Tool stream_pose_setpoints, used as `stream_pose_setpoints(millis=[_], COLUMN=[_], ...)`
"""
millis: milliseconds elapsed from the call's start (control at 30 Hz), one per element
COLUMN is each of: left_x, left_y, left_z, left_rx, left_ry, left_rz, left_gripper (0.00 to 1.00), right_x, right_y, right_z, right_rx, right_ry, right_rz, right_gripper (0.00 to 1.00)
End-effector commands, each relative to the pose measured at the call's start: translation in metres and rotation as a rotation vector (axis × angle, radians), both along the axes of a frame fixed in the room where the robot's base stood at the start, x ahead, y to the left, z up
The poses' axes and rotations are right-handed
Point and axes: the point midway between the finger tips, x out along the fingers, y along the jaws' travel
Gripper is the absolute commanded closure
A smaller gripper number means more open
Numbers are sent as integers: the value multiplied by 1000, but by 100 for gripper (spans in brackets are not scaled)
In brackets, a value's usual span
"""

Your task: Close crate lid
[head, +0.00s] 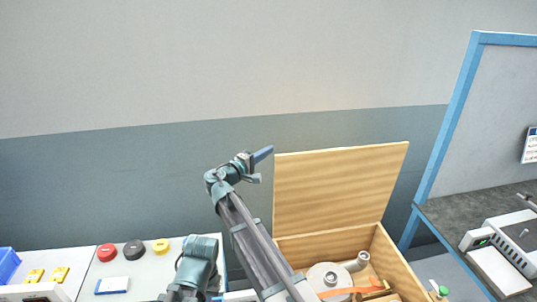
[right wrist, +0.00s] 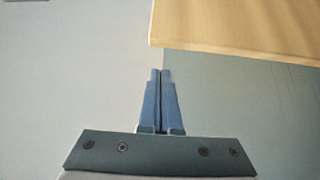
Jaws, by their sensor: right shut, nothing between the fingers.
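The wooden crate (head: 400,262) stands at the lower right of the head view. Its lid (head: 338,185) is open and stands about upright at the back. Inside the crate are a grey round part with a spout (head: 330,278) and an orange strip (head: 345,291). My right gripper (head: 264,154) is raised beside the lid's upper left corner, shut and empty. In the right wrist view its blue fingers (right wrist: 161,100) are together, and the lid's corner (right wrist: 235,32) is ahead and to the right. I cannot tell whether they touch. My left gripper is not clearly seen.
A white bench (head: 140,268) at left holds a red button (head: 106,252), a black one (head: 133,250) and a yellow one (head: 160,246). A blue-framed panel (head: 455,120) and a dark bench (head: 455,217) with a white device stand at right. The wall behind is bare.

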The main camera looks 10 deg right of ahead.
Motion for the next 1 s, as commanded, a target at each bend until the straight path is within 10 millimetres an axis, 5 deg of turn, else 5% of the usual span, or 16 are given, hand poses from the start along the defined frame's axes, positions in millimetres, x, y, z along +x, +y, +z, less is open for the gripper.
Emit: stream_pose_setpoints(millis=[233,767,1000], left_x=[0,0,0], left_y=[0,0,0], left_z=[-2,-3,-14], left_rx=[0,0,0], left_ry=[0,0,0], left_rz=[0,0,0], left_gripper=[100,100,100], right_x=[-30,-37,-58], right_y=[6,8,9], right_z=[-2,-3,-7], right_rx=[0,-1,-4], right_ry=[0,-4,-48], right_rz=[1,-1,0], right_gripper=[100,100,100])
